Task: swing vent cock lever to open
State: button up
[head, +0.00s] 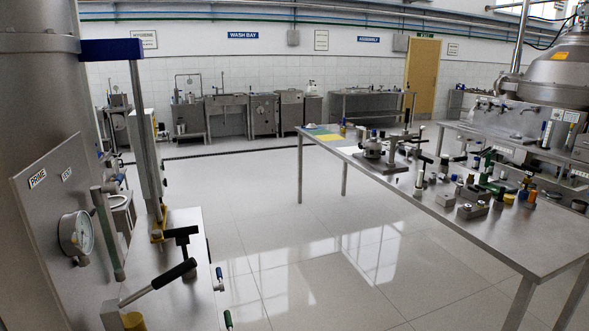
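A steel panel (38,225) stands at the left edge, with a label reading PRIME (38,179) and a second label (67,173) that looks like VENT. A long grey-green lever (108,234) stands nearly upright in front of the panel, below and right of the second label. I cannot tell for sure whether it is the vent cock lever. A lever with a black grip (174,274) slants up to the right below it. My gripper is not in view.
A round dial gauge (76,235) sits on the panel. A steel post with a blue top (112,49) rises behind it. A long steel table (520,250) with many small parts stands at right. The tiled floor (270,215) between is clear.

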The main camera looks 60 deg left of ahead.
aim_at(113, 189)
jog(key=u, duration=3.05)
jog(key=k, duration=0.8)
jog(key=u, duration=0.05)
jog(key=i, duration=0.8)
jog(key=u, duration=0.95)
